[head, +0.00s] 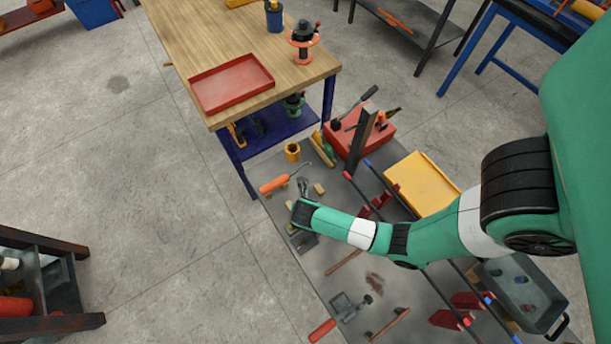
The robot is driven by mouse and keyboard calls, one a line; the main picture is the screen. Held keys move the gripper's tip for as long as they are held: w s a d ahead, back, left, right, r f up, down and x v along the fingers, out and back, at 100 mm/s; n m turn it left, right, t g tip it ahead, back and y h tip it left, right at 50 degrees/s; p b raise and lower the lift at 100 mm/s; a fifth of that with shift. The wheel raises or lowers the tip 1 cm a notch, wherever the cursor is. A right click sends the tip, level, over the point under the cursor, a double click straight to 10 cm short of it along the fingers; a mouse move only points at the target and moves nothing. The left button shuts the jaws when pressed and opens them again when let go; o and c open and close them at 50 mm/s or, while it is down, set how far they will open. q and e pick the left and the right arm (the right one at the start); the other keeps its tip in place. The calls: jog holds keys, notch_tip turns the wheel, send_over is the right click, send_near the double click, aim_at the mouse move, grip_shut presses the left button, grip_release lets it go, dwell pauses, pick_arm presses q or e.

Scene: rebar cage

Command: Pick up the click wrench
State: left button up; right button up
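I cannot tell for certain which tool is the click wrench. A long grey tool with a black grip (357,103) lies slanted over the red box (381,143) at the back of the low grey table; it could be the wrench. An orange-handled tool with a thin hooked rod (273,184) lies at that table's left edge. My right arm comes in from the right, and its gripper (303,188) is just right of the orange handle, short of the red box. Its fingers are small and dark; I see nothing clearly held. My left gripper is out of view.
The low table (328,285) also holds a yellow tray (422,183), long bars, a dark upright post (363,139), a grey bin (520,290) and loose tools. A wooden workbench (200,40) with a red tray (232,83) stands behind.

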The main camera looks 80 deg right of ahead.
jog(key=shift+d+f, duration=0.1)
jog(key=shift+f, duration=0.2)
grip_shut()
dwell(1.5)
